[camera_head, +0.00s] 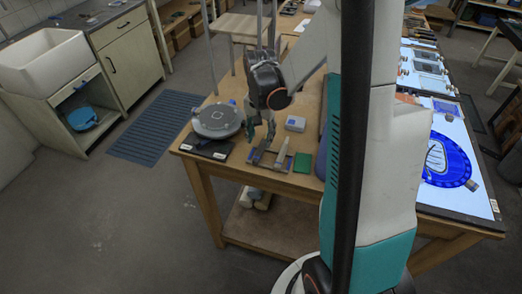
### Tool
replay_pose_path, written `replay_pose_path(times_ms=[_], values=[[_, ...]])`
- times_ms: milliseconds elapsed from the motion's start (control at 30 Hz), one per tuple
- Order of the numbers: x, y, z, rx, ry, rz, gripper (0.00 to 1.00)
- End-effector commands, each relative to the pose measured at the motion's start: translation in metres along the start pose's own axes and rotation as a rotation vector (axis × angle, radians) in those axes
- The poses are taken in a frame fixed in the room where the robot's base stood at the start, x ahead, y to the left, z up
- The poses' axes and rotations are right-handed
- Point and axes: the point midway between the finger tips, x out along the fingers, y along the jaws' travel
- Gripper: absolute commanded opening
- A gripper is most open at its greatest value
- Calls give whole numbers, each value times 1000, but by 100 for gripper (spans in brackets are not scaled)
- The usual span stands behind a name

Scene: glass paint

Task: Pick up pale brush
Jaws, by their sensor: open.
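A pale, tapered object that looks like the pale brush (282,152) rests at the near edge of the wooden table (240,180), on a small dark holder (258,158). Its bristles are too small to make out. My gripper (260,132) hangs over the table just behind and to the left of the pale brush, its fingers pointing down. It is open, with nothing visible between the fingers. I cannot tell the exact gap between the fingertips and the brush.
A round grey device (213,122) and a black flat pad (206,147) lie to the left. A green block (303,162) and a small white box (295,123) lie to the right. A lit panel with blue glass (447,165) is farther right, partly behind my arm.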

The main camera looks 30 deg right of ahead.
Motion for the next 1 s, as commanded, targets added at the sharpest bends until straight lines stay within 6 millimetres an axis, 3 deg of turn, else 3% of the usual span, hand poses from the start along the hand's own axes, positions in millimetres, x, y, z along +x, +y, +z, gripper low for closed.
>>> replay_pose_path(times_ms=[300,633,833,1000], values=[[43,2,-2,0,0,0,42],[49,2,-2,0,0,0,42],[49,2,-2,0,0,0,0],[49,2,-2,0,0,0,0]])
